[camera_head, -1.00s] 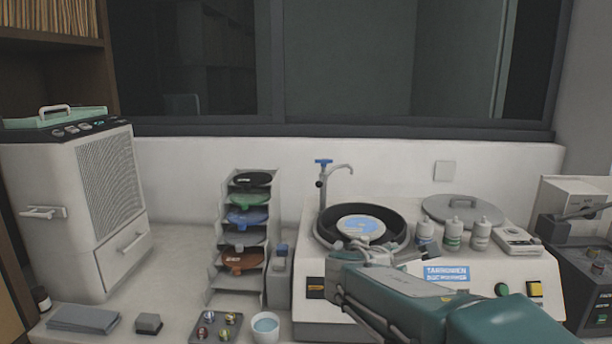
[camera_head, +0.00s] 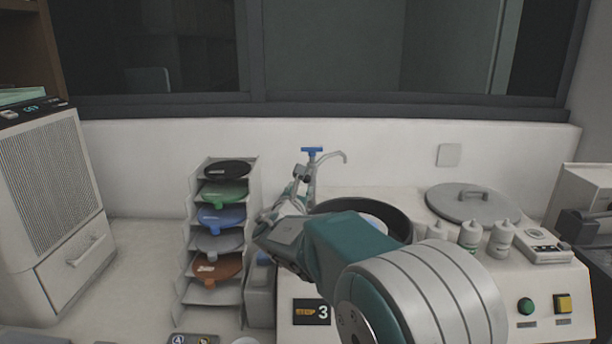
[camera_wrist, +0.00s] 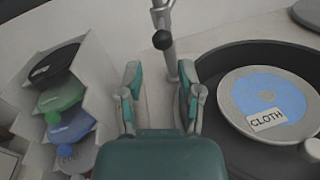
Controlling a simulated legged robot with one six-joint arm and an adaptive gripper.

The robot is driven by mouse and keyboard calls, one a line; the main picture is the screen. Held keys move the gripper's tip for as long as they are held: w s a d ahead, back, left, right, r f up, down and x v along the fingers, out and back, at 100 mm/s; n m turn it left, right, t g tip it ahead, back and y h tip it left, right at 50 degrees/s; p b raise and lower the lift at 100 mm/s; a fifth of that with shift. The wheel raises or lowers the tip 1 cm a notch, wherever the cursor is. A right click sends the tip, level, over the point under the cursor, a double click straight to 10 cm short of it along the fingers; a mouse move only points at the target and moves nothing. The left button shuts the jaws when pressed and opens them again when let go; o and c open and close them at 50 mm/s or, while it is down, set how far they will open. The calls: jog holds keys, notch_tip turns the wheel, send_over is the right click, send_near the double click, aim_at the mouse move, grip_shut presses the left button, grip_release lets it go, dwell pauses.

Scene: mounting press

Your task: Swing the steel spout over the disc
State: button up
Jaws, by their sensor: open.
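The steel spout (camera_head: 331,157) stands at the back left of the disc machine, with a blue handle (camera_head: 312,150) on top and its curved end pointing right. Its post (camera_wrist: 170,55) shows upright in the wrist view, with a black knob (camera_wrist: 162,40) facing me. My gripper (camera_wrist: 160,90) is open, its two green-tipped fingers apart, and the lower post appears between and beyond them. In the head view my gripper (camera_head: 290,195) is just left of the post. The disc (camera_wrist: 268,105), blue-centred with a label reading CLOTH, lies in the dark round basin (camera_wrist: 225,62). My arm hides most of the disc in the head view.
A rack (camera_head: 252,185) of coloured discs stands close on the left. White bottles (camera_head: 470,235), a grey lid (camera_head: 472,203) and a small device (camera_head: 543,243) sit on the machine's right.

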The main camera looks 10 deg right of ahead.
aim_at(308, 176)
jog(key=x, duration=0.8)
jog(key=shift+w+d, duration=0.25)
jog(key=shift+w, duration=0.1)
grip_shut()
